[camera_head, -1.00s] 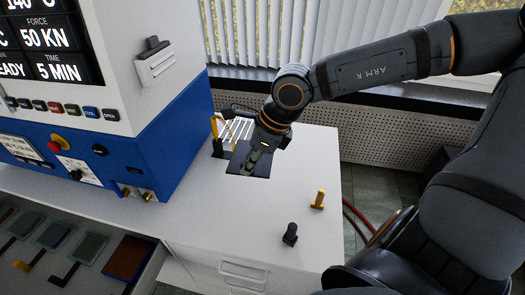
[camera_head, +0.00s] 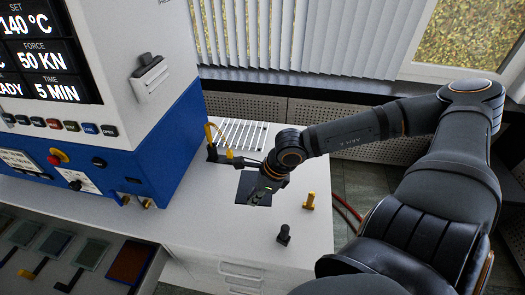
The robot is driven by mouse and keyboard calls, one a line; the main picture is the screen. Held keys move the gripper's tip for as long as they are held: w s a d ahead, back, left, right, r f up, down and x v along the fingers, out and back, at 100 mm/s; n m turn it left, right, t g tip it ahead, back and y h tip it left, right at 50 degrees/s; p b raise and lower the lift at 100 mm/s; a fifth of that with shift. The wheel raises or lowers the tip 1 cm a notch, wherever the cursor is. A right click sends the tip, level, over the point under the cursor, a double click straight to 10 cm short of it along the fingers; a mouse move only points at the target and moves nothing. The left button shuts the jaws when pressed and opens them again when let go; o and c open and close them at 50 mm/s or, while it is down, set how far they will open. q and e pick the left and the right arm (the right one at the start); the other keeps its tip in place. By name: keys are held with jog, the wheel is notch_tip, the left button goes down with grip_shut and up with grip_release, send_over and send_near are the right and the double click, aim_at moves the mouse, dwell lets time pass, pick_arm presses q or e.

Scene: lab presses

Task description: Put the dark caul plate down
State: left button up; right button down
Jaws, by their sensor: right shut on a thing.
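The dark caul plate (camera_head: 246,187) is a flat, dark, roughly square sheet over the white cabinet top (camera_head: 215,222). My right gripper (camera_head: 258,195) is shut on the plate, reaching in from the right and covering its right part. The plate looks level and at or just above the top; I cannot tell whether it touches. My left gripper is out of view.
A white slatted rack (camera_head: 242,133) stands behind the plate, with a yellow-handled item (camera_head: 211,138) at its left. The blue and white press (camera_head: 150,150) is at left.

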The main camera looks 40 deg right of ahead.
aim_at(261, 205)
jog(key=shift+s+f, duration=0.25)
jog(key=shift+s+d+f+m+p, duration=0.4)
jog(key=shift+s+f+p, duration=0.05)
jog(key=shift+f+p, duration=0.35)
jog(key=shift+s+d+f, duration=0.1)
jog(key=shift+s+f, duration=0.1)
jog(key=shift+f, duration=0.2)
